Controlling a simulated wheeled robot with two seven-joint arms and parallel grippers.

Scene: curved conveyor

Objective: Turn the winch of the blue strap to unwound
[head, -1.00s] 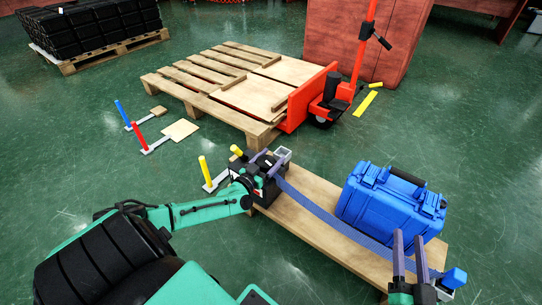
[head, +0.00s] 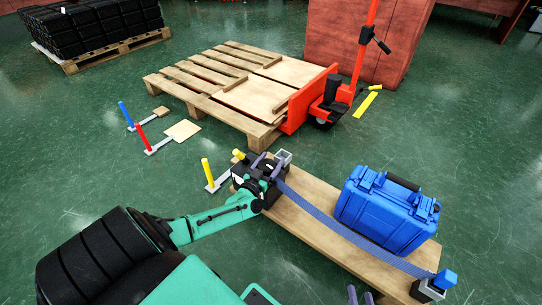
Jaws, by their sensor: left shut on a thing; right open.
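The blue strap (head: 335,223) runs along a wooden board from a small dark winch assembly at its left end to a grey bracket (head: 428,290) with a blue block (head: 446,278) at its right end. My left gripper (head: 268,164) is at the left end, shut on part of the winch. Its fingers and body hide most of the winch, so the exact part held and its angle cannot be made out. A grey square post (head: 284,156) stands just beyond the fingers. My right gripper (head: 360,294) is open at the bottom edge, only its fingertips showing, left of the bracket and apart from it.
A blue case (head: 385,215) stands on the wooden board (head: 300,228), beside the strap. A pallet (head: 210,92) and red pallet jack (head: 330,95) are behind.

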